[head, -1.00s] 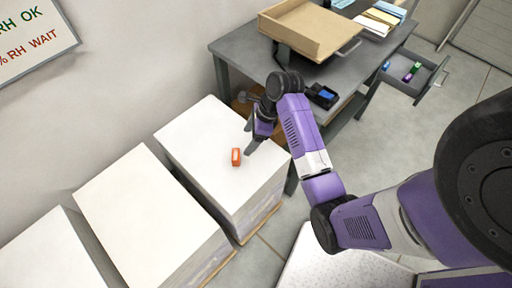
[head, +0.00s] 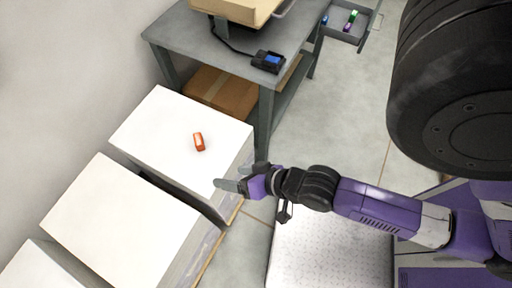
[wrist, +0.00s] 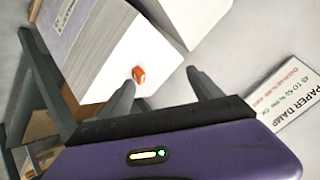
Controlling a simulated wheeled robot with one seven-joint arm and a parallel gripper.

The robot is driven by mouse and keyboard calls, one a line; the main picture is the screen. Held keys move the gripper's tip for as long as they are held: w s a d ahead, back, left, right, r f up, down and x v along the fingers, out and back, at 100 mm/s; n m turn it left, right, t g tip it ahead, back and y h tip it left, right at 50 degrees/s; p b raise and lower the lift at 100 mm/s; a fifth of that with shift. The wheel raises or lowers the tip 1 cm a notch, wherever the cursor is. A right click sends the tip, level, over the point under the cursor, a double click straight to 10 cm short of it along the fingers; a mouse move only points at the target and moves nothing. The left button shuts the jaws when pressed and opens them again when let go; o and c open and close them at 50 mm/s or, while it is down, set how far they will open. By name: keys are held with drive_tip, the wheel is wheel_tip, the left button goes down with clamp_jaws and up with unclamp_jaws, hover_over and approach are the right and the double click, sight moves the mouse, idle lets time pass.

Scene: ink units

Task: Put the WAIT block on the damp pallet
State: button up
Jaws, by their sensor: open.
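An orange-red block (head: 199,142) lies on top of the far white paper stack (head: 150,115). It also shows in the wrist view (wrist: 138,75), beside my left finger. No word on it can be read. My gripper (head: 240,178) is open and empty, at the stack's near right edge, apart from the block. In the wrist view its two fingers (wrist: 160,80) are spread wide. Two more white stacks stand in the row, the middle one (head: 120,215) and the nearest one (head: 40,270). I cannot tell from the stacks which pallet is damp.
A grey table (head: 190,40) with a blue-screened meter (head: 268,61) stands behind the stacks. An open drawer (head: 345,35) holds small green, purple and blue blocks. A wall sign (wrist: 292,95) reads "PAPER DAMP". Grey floor is free right of the table.

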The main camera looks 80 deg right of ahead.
drive_tip(key=s+a+r+n+t, duration=0.1)
drive_tip(key=s+r+n, duration=0.1)
drive_tip(key=r, duration=0.3)
drive_tip(key=s+a+r+n+t+y, duration=0.1)
drive_tip(key=s+a+r+n+t, duration=0.1)
drive_tip(key=r+n, duration=0.2)
drive_tip(key=s+a+r+n+t, duration=0.1)
drive_tip(key=s+a+r+n, duration=0.1)
drive_tip(key=r+n, duration=0.2)
wheel_tip(320, 180, up, 2)
drive_tip(key=shift+s+r+y, duration=0.2)
drive_tip(key=shift+s+y, duration=0.2)
drive_tip(key=shift+c, duration=0.2)
